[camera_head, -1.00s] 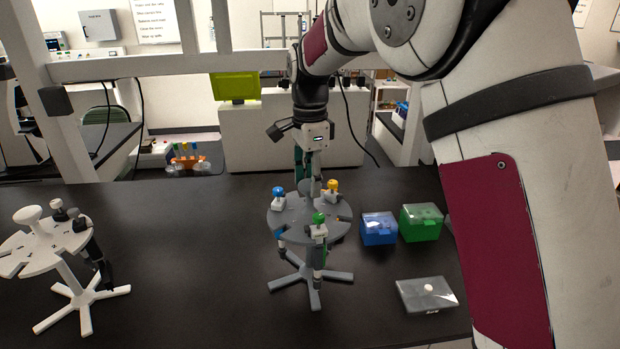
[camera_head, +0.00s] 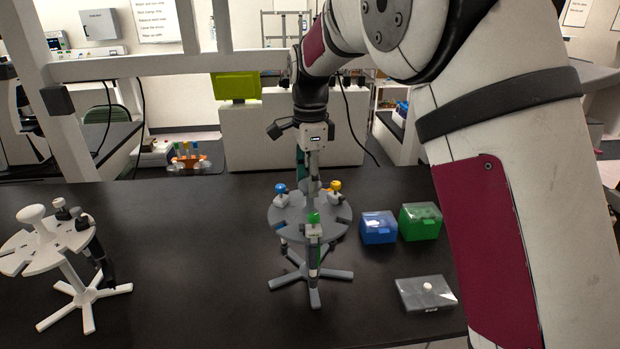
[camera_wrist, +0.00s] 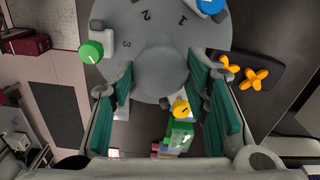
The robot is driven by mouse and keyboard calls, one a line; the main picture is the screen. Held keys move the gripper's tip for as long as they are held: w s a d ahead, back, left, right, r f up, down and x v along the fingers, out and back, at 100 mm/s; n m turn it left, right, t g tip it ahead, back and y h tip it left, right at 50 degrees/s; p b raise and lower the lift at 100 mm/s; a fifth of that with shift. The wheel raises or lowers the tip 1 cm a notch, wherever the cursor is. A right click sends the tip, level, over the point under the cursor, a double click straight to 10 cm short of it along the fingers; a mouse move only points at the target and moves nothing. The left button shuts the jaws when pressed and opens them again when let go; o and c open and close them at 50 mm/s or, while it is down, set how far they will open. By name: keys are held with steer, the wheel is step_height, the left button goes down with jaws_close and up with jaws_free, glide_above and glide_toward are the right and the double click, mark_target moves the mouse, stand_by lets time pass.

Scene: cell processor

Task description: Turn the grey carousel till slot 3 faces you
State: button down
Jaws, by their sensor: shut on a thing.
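The grey carousel (camera_head: 287,216) stands on the black bench on a star-shaped foot. Blue-topped (camera_head: 281,189), yellow-topped (camera_head: 335,187) and green-topped (camera_head: 314,219) pipettes hang from its rim; the green one is at the front. My gripper (camera_head: 313,190) is over the carousel's middle. In the wrist view its green-padded fingers (camera_wrist: 162,82) lie on both sides of the carousel's round central knob (camera_wrist: 160,70), shut on it. Numerals 1, 2 and 3 show on the disc (camera_wrist: 165,22) there, with 3 beside the green-topped pipette (camera_wrist: 92,50). Numerals are unreadable in the head view.
A white carousel (camera_head: 20,256) with dark pipettes stands at the left. Blue (camera_head: 379,229) and green (camera_head: 420,223) boxes and a grey lidded box (camera_head: 425,294) are to the right. The bench between the two carousels is clear.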

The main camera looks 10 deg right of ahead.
steer(key=c, duration=0.9)
jaws_free()
step_height(320, 180, up, 12)
steer(key=shift+r, duration=0.1)
